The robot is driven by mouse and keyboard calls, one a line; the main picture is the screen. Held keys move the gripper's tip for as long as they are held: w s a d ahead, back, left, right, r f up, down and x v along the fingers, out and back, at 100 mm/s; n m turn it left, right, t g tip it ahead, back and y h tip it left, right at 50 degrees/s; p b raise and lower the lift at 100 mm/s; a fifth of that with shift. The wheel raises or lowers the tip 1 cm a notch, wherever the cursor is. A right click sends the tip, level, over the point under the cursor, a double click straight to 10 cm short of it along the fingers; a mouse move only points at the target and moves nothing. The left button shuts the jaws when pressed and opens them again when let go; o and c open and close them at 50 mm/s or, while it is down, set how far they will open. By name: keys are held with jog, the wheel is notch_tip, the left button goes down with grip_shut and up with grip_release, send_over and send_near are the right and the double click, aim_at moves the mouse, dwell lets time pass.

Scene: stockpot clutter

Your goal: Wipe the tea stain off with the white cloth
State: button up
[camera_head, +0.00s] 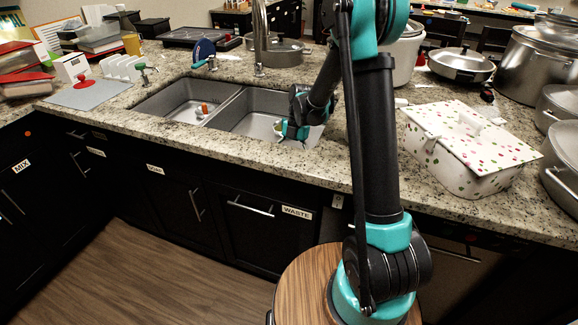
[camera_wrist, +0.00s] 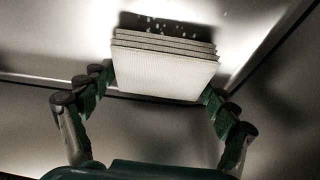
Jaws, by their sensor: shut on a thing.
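The white cloth (camera_wrist: 165,68), a folded stack of layers, sits between my gripper's two fingers (camera_wrist: 160,95) in the wrist view. My gripper is shut on it, with a finger at each side. In the head view my gripper (camera_head: 293,130) reaches down into the front of the right sink basin (camera_head: 252,113). The cloth is mostly hidden there by the fingers. I cannot make out a tea stain in either view. In the wrist view, small pale specks (camera_wrist: 155,22) show on the dark strip just beyond the cloth.
The left basin (camera_head: 172,106) holds a small orange-and-white thing (camera_head: 203,109). A faucet (camera_head: 260,35) stands behind the sink. A spotted white box (camera_head: 465,150) and metal pots (camera_head: 535,70) crowd the counter at right. A grey mat (camera_head: 88,93) lies at left.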

jog(key=shift+w+d+f, duration=0.1)
jog(key=shift+w+d, duration=0.25)
jog(key=shift+w, duration=0.45)
jog(key=shift+w+d+f, duration=0.1)
jog(key=shift+w+d, duration=0.2)
jog(key=shift+w, duration=0.5)
jog(key=shift+s+a+r, duration=0.1)
jog(key=shift+s+a, duration=0.25)
jog(key=shift+s, duration=0.5)
jog(key=shift+s+a+r, duration=0.1)
jog(key=shift+s+a, duration=0.2)
jog(key=shift+s, duration=0.5)
jog(key=shift+s, duration=0.1)
jog(key=shift+o, duration=0.2)
jog(key=shift+s+a+f, duration=0.1)
jog(key=shift+s+a, duration=0.25)
jog(key=shift+s, duration=0.45)
jog(key=shift+s+a+f, duration=0.1)
jog(key=shift+s+a, duration=0.2)
jog(key=shift+s, duration=0.45)
jog(key=shift+c, duration=0.2)
